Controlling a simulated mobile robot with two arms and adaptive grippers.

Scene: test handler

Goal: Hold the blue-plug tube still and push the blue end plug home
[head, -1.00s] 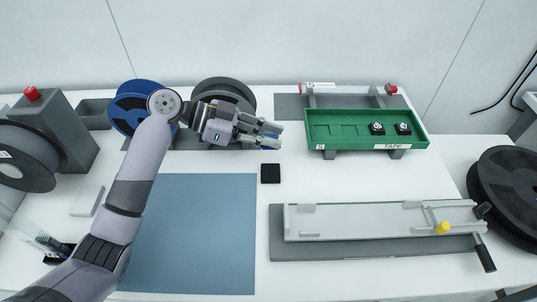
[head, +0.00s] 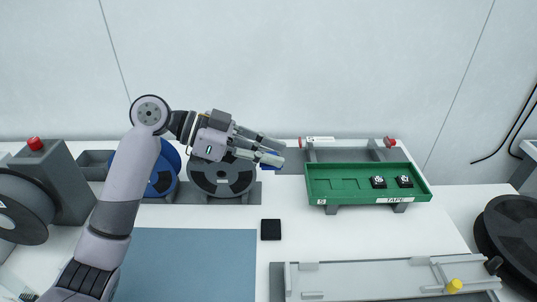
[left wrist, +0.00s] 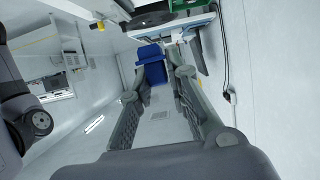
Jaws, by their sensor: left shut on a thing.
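My left gripper (head: 277,153) is shut on a small blue piece (head: 268,167) that looks like the blue end plug. It hangs in the air left of the green tray. The blue piece also shows between the fingertips in the left wrist view (left wrist: 151,66), with a flat blue face and a wider step at its top. A pale tube (head: 350,142) with a white label lies across grey supports at the back, with red ends. I cannot make out a blue-plug tube. My right gripper is not in view.
The green tray (head: 340,199), labelled TAPE, holds two small black parts. A blue reel (head: 160,180) and a dark reel (head: 220,181) stand behind my left arm. A black block (head: 271,229), a blue mat (head: 190,260) and a long grey fixture (head: 380,277) lie nearer.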

